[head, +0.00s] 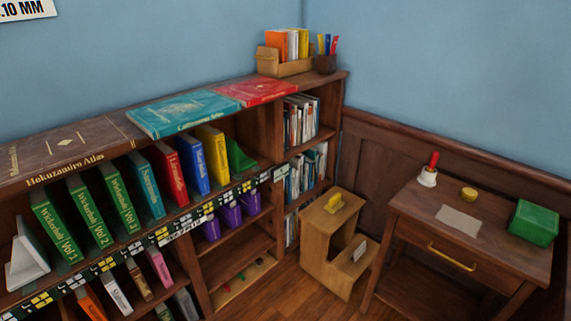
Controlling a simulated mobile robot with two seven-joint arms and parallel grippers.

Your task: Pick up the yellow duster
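Another yellow thing (468,194), low and round, sits on the wooden desk (410,205) at the right. Neither of my grippers shows in the head view.
A red-handled bell (429,172), a paper sheet (458,219) and a green box (534,222) are on the desk. The bookcase (262,209) with several books fills the left. Some wooden floor (300,289) is bare before the stool.

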